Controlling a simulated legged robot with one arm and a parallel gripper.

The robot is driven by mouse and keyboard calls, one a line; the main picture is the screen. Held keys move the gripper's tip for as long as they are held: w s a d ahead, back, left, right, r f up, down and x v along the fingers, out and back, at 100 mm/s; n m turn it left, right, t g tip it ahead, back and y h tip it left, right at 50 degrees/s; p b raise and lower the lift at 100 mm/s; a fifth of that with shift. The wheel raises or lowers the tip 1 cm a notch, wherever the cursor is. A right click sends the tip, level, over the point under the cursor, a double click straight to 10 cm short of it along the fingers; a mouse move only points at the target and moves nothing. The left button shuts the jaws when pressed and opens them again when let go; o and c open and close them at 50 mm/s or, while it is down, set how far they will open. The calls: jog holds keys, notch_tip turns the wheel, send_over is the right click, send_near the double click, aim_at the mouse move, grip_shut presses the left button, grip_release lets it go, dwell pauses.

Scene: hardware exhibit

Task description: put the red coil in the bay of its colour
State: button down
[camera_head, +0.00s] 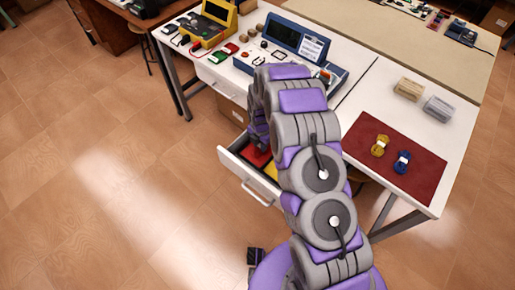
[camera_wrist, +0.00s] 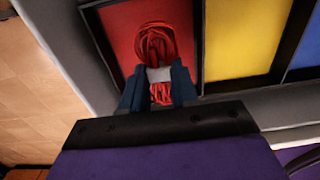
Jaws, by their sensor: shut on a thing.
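In the wrist view my gripper (camera_wrist: 158,88) is shut on the red coil (camera_wrist: 155,42), around its pale middle band. The coil is over the red bay (camera_wrist: 117,30) of the open drawer. I cannot tell whether it touches the bay's floor. The yellow bay (camera_wrist: 240,40) is to the right of the red one, and a blue bay (camera_wrist: 308,40) is beyond that.
A yellow coil (camera_head: 380,145) and a blue coil (camera_head: 402,162) lie on a dark red mat (camera_head: 425,190) on the table. A blue instrument (camera_head: 296,38) and a yellow one (camera_head: 210,22) are further left.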

aim_at(259, 147)
jog(key=shift+w, duration=0.4)
jog(key=shift+d+f, duration=0.1)
jog(key=shift+f, duration=0.1)
jog(key=f, duration=0.1)
jog(key=f+b, duration=0.1)
jog(key=f, duration=0.1)
jog(key=shift+a+f, duration=0.1)
jog(key=shift+a, duration=0.5)
jog(key=shift+d, duration=0.2)
jog(key=c, duration=0.9)
grip_release()
jog(key=shift+d, duration=0.3)
jog(key=shift+o, duration=0.2)
jog(key=shift+a, duration=0.15)
jog(key=shift+a, duration=0.15)
jog(key=shift+a, duration=0.1)
